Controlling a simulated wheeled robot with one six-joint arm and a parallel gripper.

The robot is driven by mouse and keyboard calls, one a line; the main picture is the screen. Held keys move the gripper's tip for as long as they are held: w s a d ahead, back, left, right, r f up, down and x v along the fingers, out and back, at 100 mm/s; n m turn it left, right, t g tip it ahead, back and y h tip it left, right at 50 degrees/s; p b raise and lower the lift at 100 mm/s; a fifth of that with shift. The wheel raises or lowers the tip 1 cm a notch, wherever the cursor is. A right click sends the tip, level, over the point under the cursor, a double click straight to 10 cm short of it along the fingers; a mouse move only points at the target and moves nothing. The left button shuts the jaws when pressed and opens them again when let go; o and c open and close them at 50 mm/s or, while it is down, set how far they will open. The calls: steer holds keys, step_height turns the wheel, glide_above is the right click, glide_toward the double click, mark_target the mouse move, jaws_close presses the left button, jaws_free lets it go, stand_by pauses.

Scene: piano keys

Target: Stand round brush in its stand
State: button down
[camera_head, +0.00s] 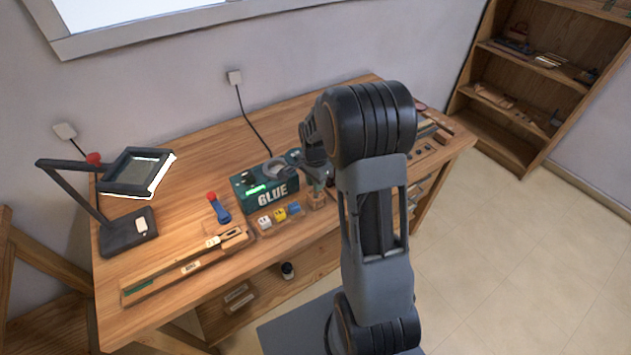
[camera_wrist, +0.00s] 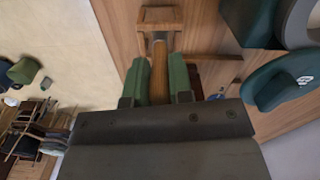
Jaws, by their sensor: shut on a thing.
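The round brush (camera_wrist: 159,72) has a brown wooden handle and shows between my fingers in the wrist view. My gripper (camera_wrist: 160,82), with green finger pads, is shut on this handle. The small wooden stand (camera_wrist: 143,16) is an open frame at the top of the wrist view, in line with the brush. The brush's far end overlaps the stand in view; I cannot tell whether it is inside or just above it. In the head view the stand (camera_head: 317,203) is at the table's front edge, directly under my gripper (camera_head: 317,183). The brush is mostly hidden there.
A blue red-tipped tool (camera_head: 219,209), a long wooden piece (camera_head: 180,268) and a lamp (camera_head: 128,228) are further left.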

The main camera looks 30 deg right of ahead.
steer(key=shift+f, duration=0.25)
stand_by(0.5)
steer(key=c, duration=0.5)
jaws_free()
steer(key=shift+c, duration=0.2)
steer(key=shift+r, duration=0.1)
steer(key=shift+r+p, duration=2.4)
steer(key=shift+r, duration=1.05)
